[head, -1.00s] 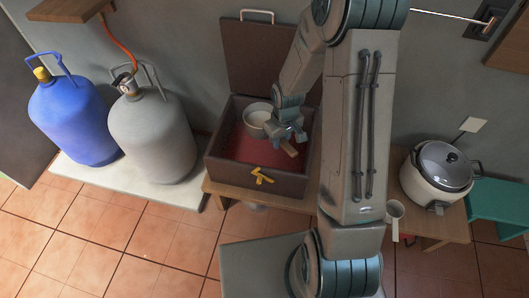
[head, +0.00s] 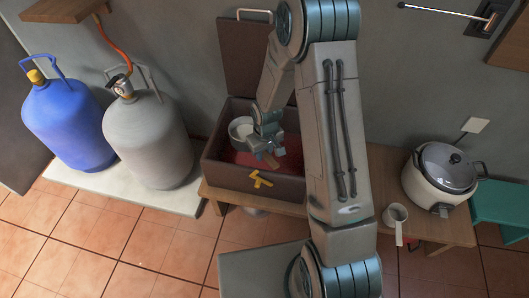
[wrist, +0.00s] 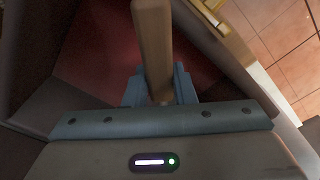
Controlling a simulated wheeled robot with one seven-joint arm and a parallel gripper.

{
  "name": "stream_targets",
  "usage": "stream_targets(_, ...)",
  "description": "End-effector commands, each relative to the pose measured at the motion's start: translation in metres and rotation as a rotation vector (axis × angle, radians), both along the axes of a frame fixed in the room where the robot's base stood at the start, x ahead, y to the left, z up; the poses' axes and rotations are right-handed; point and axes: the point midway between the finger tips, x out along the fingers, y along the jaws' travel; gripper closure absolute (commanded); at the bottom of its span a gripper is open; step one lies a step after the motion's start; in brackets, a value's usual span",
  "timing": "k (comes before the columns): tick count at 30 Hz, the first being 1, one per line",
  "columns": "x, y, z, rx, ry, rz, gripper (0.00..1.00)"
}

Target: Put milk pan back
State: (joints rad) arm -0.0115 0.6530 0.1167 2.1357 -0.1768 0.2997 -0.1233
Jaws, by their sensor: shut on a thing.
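The milk pan (head: 239,130) is a small pale pan with a wooden handle (head: 270,160). It is within the outline of the open dark brown box (head: 225,177), near its left back side. I cannot tell whether it touches the red floor of the box. My gripper (head: 268,148) is shut on the wooden handle. The pan's bowl is out of that view.
The lid (head: 245,60) stands open against the wall. A yellow latch (head: 259,179) is on the box front. A rice cooker (head: 440,178) and a small pale pot (head: 395,215) are on the wooden bench at right. Blue (head: 68,125) and grey (head: 150,140) gas cylinders stand at left.

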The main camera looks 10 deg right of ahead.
Motion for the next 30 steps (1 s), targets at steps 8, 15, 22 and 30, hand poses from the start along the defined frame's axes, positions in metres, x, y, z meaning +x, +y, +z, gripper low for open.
stream_targets(8, 0.000, 0.000, -0.009, 0.000, -0.001, 0.000, 1.00)
stream_targets(15, 0.000, 0.000, -0.012, 0.000, 0.000, 0.000, 0.71)
stream_targets(22, 0.000, 0.000, -0.012, 0.000, 0.000, 0.000, 0.55)
stream_targets(30, 0.000, 0.000, -0.001, 0.000, 0.000, 0.000, 0.55)
